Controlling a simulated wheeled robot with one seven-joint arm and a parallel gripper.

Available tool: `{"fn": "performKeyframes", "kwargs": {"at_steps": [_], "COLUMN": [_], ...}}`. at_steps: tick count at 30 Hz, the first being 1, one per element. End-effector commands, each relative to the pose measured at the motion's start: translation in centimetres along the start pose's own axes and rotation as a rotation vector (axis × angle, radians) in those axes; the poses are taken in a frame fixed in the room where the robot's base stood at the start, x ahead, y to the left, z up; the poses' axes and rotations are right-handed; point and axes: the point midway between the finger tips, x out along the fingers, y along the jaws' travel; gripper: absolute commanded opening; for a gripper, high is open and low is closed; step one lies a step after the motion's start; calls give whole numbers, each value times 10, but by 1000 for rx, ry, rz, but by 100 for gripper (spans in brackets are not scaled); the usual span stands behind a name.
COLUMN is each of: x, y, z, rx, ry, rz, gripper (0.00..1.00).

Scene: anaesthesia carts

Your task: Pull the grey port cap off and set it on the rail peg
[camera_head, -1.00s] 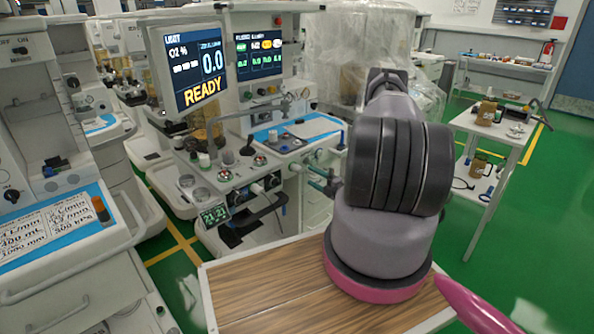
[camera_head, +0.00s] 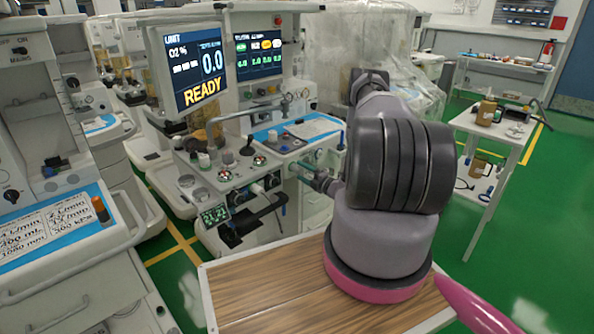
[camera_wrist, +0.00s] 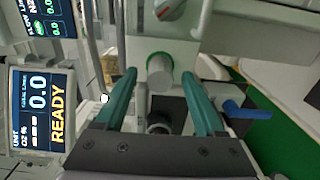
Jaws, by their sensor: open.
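A grey round cap (camera_wrist: 160,73) with a green ring around its base sits on a pale block of the machine, seen nearly end-on in the wrist view. My gripper (camera_wrist: 159,78) is open, with one green finger on each side of the cap and a visible gap to both. I cannot tell how far the cap lies beyond the fingertips. In the head view my gripper (camera_head: 308,175) is at the front right of the anaesthesia machine, where the cap is too small to make out. I cannot identify the rail peg in either view.
A dark round fitting (camera_wrist: 158,126) shows below the cap, between the fingers. A blue lever (camera_wrist: 243,110) sticks out right of the right finger. A side table (camera_head: 490,125) stands at right.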

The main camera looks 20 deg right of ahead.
Motion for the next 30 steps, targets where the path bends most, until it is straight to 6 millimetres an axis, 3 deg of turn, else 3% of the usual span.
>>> {"fn": "performKeyframes", "kwargs": {"at_steps": [9, 30], "x": [22, 24], "y": [-1, 0], "z": [0, -1], "rx": [0, 0], "ry": [0, 1], "rz": [-1, -1], "gripper": [71, 71]}}
